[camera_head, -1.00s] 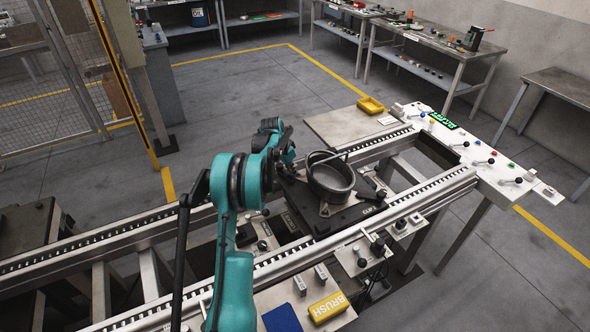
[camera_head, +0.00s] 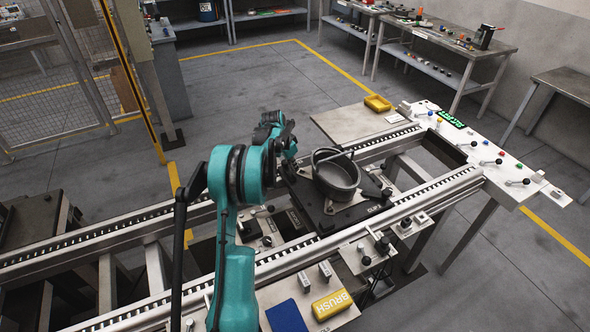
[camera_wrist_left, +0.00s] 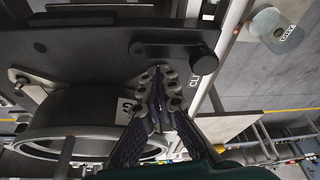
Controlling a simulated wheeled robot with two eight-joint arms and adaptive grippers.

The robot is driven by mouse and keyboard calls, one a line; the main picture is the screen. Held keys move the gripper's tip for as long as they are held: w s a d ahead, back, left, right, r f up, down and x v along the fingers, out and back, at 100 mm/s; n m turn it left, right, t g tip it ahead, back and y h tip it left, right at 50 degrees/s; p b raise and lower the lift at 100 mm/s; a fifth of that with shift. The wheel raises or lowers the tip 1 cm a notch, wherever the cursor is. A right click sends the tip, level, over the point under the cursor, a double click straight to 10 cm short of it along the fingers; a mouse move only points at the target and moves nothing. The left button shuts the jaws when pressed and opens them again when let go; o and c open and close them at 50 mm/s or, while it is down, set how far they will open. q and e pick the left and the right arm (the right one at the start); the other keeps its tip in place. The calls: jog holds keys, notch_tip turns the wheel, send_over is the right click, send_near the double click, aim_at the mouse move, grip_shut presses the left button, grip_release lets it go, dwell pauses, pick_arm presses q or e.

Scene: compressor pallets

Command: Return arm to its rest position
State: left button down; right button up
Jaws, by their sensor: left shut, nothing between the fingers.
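My left arm (camera_head: 232,245), teal with dark joints, reaches over the conveyor from the bottom of the head view. Its wrist is beside the dark round compressor housing (camera_head: 336,173), which sits on a black pallet (camera_head: 352,216). In the left wrist view my left gripper (camera_wrist_left: 158,82) is shut and empty, its fingertips together. The housing (camera_wrist_left: 75,115) shows to the left of and behind the fingers. The pallet's dark plate and a black cylindrical knob (camera_wrist_left: 203,58) lie beyond the tips. The gripper's fingers are mostly hidden in the head view.
Conveyor rails (camera_head: 435,190) run on both sides of the pallet. A yellow brush block (camera_head: 331,305) and blue pad (camera_head: 286,316) lie at the near side.

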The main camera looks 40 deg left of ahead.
pick_arm(q)
jog(key=d+v, duration=0.1)
jog(key=v, duration=0.9)
jog(key=s+d+r+n+t, duration=0.1)
jog(key=s+d+r, duration=0.3)
jog(key=d, duration=0.6)
jog(key=s+d+r, duration=0.5)
jog(key=d, duration=0.5)
jog(key=s+d+f+t, duration=0.1)
jog(key=s+d+f, duration=0.2)
jog(key=s+d, duration=0.3)
jog(key=s+d+f+n+t, duration=0.1)
jog(key=s+d+f, duration=0.2)
jog(key=s+d, duration=0.4)
jog(key=s, duration=0.4)
jog(key=shift+s+d+y, duration=0.25)
jog(key=shift+d+y, duration=0.05)
jog(key=shift+y, duration=0.1)
